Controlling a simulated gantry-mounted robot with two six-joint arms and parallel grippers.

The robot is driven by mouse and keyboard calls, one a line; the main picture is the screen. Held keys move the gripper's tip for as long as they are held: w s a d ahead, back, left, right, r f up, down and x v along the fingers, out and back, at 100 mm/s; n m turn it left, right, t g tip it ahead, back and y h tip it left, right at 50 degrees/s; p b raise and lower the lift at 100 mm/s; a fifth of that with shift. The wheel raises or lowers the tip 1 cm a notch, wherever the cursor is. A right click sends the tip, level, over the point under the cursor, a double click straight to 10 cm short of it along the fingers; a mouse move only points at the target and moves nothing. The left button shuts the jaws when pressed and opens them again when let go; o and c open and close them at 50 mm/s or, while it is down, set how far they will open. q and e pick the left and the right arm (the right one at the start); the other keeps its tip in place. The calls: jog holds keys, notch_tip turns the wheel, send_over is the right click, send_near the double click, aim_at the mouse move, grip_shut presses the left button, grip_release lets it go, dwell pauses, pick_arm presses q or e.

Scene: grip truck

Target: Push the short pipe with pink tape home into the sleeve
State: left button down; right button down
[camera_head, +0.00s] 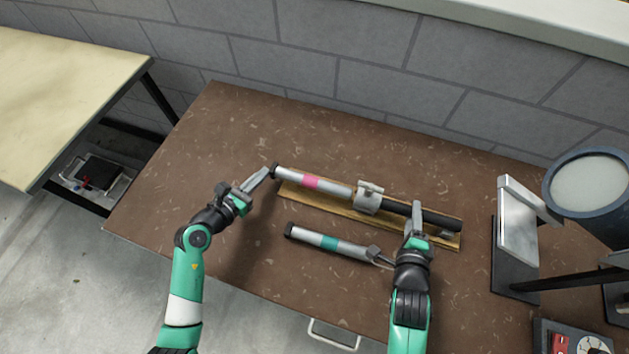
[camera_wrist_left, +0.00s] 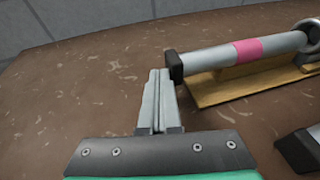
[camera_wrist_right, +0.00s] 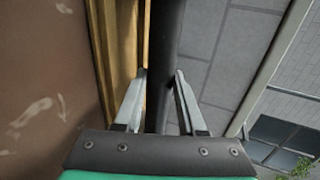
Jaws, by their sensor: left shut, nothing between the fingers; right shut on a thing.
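The short pipe with pink tape (camera_head: 328,187) is silver with a black end cap and lies along a wooden board (camera_head: 300,199). Its right end is at the metal clamp-like sleeve (camera_head: 367,197); how deep it sits inside is hidden. A black tube (camera_head: 440,218) runs out of the sleeve's right side. My left gripper (camera_head: 271,171) is shut and empty, its fingertips at the pipe's black end cap (camera_wrist_left: 175,68); I cannot tell if they touch. My right gripper (camera_head: 416,208) is shut on the black tube (camera_wrist_right: 162,70).
A second silver pipe with teal tape (camera_head: 330,243) lies in front of the board, between my arms. A metal stand (camera_head: 517,230) and a round lamp-like object (camera_head: 590,188) are at the right. The table's left part is clear.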

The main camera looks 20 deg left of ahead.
aim_at(282, 178)
pick_arm(q)
jog(key=shift+d, duration=2.6)
